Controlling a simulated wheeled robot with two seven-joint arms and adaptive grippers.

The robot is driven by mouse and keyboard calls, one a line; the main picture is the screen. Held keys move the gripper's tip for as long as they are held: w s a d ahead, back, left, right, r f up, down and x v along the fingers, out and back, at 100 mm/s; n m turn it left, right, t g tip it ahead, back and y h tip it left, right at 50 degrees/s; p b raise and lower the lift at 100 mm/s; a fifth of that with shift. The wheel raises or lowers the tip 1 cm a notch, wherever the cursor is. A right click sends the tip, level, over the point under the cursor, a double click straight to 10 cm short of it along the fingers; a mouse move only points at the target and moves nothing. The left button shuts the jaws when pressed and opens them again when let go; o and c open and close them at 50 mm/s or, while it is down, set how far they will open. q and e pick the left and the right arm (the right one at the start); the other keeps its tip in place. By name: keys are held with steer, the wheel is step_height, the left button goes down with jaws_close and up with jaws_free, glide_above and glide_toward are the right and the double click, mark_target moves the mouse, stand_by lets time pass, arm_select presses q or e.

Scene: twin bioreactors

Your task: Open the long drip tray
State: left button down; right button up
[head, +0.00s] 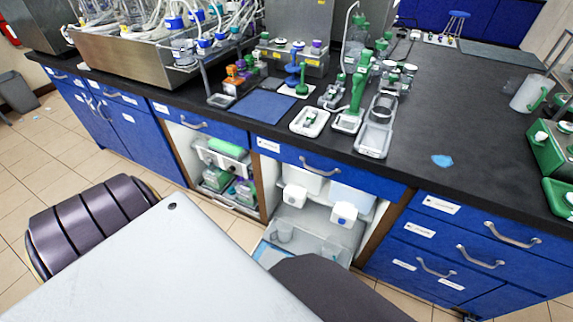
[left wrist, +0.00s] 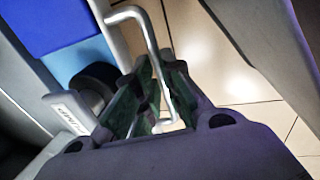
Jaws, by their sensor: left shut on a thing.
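In the left wrist view my left gripper (left wrist: 157,72) is shut on a bent silver bar handle (left wrist: 152,38), with its dark green fingers on both sides of the bar. A white label (left wrist: 72,114) and a blue panel (left wrist: 50,24) show beside the handle. In the head view a long pale tray (head: 312,243) lies low in the open bay under the bench, with clear vessels on it; I cannot tell for sure that it is the drip tray. My own body hides its front, and the left gripper is hidden there too. My right gripper is not in view.
White containers (head: 343,213) stand above the low tray. Closed blue drawers (head: 480,235) with silver handles are to the right, and another open bay (head: 222,165) is to the left. The black benchtop (head: 430,120) carries much labware. Tiled floor (head: 85,140) is free at left.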

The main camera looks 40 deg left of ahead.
arm_select(q)
steer(key=c, duration=1.5)
jaws_free()
steer(key=shift+r, duration=0.2)
